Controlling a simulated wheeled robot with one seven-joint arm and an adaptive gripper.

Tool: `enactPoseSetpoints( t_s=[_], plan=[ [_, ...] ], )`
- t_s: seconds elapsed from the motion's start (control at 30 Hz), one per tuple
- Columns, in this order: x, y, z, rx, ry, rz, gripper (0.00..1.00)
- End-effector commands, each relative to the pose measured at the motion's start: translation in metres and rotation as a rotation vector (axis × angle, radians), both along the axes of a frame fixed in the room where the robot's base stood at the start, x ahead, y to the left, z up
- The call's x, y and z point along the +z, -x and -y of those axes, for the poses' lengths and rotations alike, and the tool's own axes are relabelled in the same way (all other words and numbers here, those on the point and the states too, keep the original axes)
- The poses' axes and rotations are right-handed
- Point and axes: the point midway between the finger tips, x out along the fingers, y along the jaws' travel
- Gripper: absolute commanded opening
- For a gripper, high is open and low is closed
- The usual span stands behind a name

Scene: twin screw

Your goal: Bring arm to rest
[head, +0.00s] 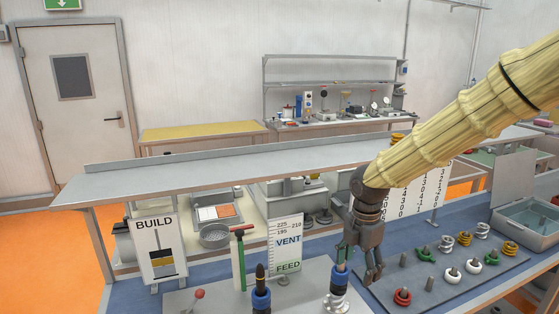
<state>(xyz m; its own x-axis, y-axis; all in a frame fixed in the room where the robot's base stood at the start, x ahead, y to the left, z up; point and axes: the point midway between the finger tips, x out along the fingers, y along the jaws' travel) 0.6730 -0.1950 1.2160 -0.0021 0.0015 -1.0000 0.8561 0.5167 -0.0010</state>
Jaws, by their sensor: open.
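My gripper (362,266) hangs from my yellow-sleeved arm, fingers pointing down, over the bench right of centre. It is open, and I see nothing held in it. In the picture it is just right of and partly over the top of a post with a blue collar and silver parts (337,300); I cannot tell whether they touch. A second post with a blue collar and dark tip (261,296) stands to the left on the same pale plate (205,301).
A grey board (430,283) at right holds several red, green, white, silver and yellow rings on pegs. A grey bin (527,217) stands beyond it. A raised shelf (230,172) crosses behind.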

Motion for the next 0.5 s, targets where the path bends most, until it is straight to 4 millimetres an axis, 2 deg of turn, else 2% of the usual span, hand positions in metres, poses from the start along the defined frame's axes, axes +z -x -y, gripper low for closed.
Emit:
enactPoseSetpoints(
  t_s=[0.03,0.27,0.5],
  plan=[
    [0.001,0.000,0.000,0.000,0.000,0.000,0.71],
    [-0.038,0.010,-0.010,-0.099,-0.034,-0.022,0.71],
    [-0.087,0.027,-0.019,-0.244,-0.076,-0.051,0.71]
  ],
)
